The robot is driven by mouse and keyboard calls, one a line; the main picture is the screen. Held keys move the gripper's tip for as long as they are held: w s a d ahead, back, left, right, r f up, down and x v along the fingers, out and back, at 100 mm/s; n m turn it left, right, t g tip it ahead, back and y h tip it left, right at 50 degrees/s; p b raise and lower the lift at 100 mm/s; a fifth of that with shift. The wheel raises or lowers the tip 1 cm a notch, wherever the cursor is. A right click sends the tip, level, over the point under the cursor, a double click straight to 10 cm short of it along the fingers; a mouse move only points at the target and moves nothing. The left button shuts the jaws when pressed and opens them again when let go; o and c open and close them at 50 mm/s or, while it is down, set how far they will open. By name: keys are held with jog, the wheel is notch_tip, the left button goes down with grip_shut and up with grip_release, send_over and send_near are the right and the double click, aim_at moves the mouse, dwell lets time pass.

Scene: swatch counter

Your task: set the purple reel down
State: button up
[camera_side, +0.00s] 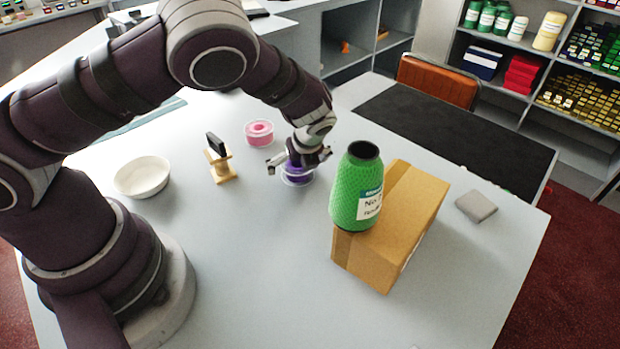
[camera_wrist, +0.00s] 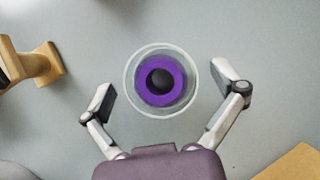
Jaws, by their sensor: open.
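The purple reel (camera_side: 298,175) rests on the light grey counter, partly hidden under my gripper in the side view. In the wrist view the purple reel (camera_wrist: 172,88) shows from above, a purple ring with a dark centre inside a clear round rim. My gripper (camera_side: 298,163) is open above and around it. In the wrist view the fingers of my gripper (camera_wrist: 164,90) stand wide on the left and right of the reel, with a gap on both sides.
A pink reel (camera_side: 259,132), a wooden stand (camera_side: 219,166) with a black top and a white bowl (camera_side: 142,177) stand to the left. A cardboard box (camera_side: 407,215) with a green cone of thread (camera_side: 357,190) stands close on the right. A grey slab (camera_side: 476,206) lies beyond.

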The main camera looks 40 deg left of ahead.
jog(key=shift+r, duration=0.1)
jog(key=v, duration=1.2)
jog(key=s+a+r+n+t+h, duration=0.1)
jog(key=s+r+n, duration=0.4)
jog(key=n, duration=0.6)
jog(key=s+a+r+n+t+h, duration=0.2)
jog(key=s+n, duration=0.6)
jog(key=n, duration=0.4)
notch_tip(320, 180, up, 3)
jog(key=shift+s+a+f+h, duration=0.1)
jog(key=shift+s+a+h, duration=0.25)
jog(key=shift+h, duration=0.85)
